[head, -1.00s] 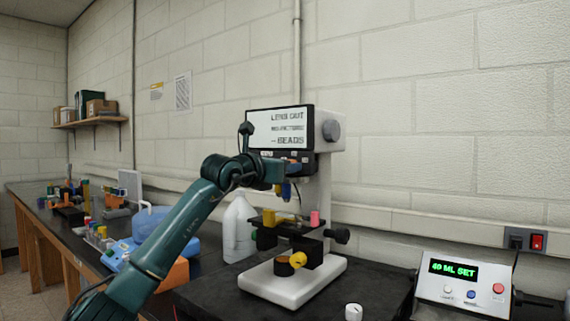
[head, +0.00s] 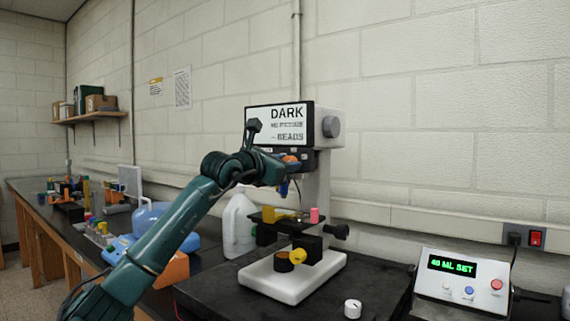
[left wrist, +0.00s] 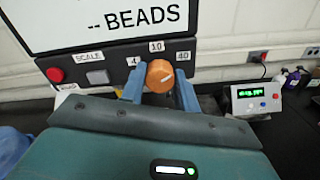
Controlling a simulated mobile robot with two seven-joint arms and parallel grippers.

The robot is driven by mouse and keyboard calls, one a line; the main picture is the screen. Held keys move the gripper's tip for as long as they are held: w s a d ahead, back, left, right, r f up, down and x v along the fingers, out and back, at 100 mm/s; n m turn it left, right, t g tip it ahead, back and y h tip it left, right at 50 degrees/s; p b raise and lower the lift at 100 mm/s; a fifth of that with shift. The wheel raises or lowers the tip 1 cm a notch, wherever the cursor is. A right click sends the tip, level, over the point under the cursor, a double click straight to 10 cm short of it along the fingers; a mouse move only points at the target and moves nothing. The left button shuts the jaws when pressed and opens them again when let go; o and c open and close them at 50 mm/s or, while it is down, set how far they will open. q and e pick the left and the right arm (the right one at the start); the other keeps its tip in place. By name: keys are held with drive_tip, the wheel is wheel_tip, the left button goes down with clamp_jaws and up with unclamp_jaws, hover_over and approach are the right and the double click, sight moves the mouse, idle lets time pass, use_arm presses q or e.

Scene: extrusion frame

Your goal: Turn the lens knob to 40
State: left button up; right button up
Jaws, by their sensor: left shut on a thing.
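The orange lens knob (left wrist: 160,72) is on the panel under the microscope's screen, with labels 4, 10 and 40 around it. Its white mark points right and slightly up in the left wrist view, roughly on the side of the 40 label (left wrist: 183,56). My left gripper (left wrist: 160,88) is shut on the knob, with one blue finger on each side. In the head view the knob (head: 292,158) shows just past my left gripper (head: 280,168). The screen (head: 279,125) reads DARK, with BEADS at the bottom. My right gripper is not in view.
Below the head is the stage (head: 280,215), with a yellow and a pink piece on it. A white jug (head: 238,228) stands behind left. A control box (head: 462,283) reading 40 ML SET is at right. A small white knob (head: 352,309) lies on the black bench.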

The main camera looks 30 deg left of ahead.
use_arm(q)
drive_tip(key=o, duration=1)
drive_tip(key=shift+c, duration=0.2)
drive_tip(key=s+a+b, duration=0.1)
drive_tip(key=s+b, duration=0.3)
drive_tip(key=s, duration=0.9)
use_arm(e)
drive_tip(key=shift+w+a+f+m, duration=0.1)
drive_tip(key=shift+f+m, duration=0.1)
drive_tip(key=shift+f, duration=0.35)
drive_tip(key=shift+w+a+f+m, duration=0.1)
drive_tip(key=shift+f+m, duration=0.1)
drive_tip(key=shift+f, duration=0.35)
use_arm(q)
drive_tip(key=shift+s, duration=0.1)
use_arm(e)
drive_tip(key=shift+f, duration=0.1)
